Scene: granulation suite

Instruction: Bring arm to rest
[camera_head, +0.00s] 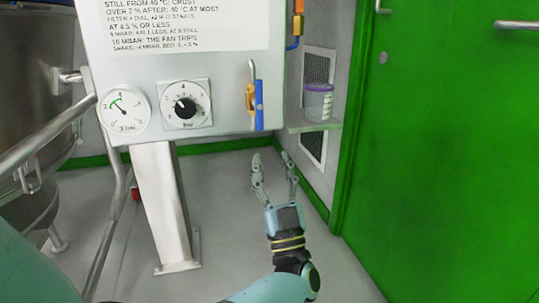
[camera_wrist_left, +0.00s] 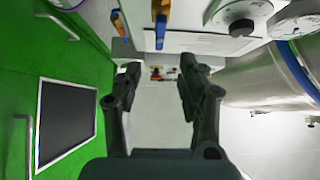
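My left gripper (camera_head: 273,170) is in the head view, below the control panel and in front of the wall corner. Its two fingers are spread apart with nothing between them. My left arm comes in from the bottom of the head view. My right gripper is in neither view.
A purple-lidded tub (camera_head: 318,102) stands on a small shelf (camera_head: 314,126). A green door (camera_head: 440,150) is right, a steel vessel (camera_head: 35,100) left.

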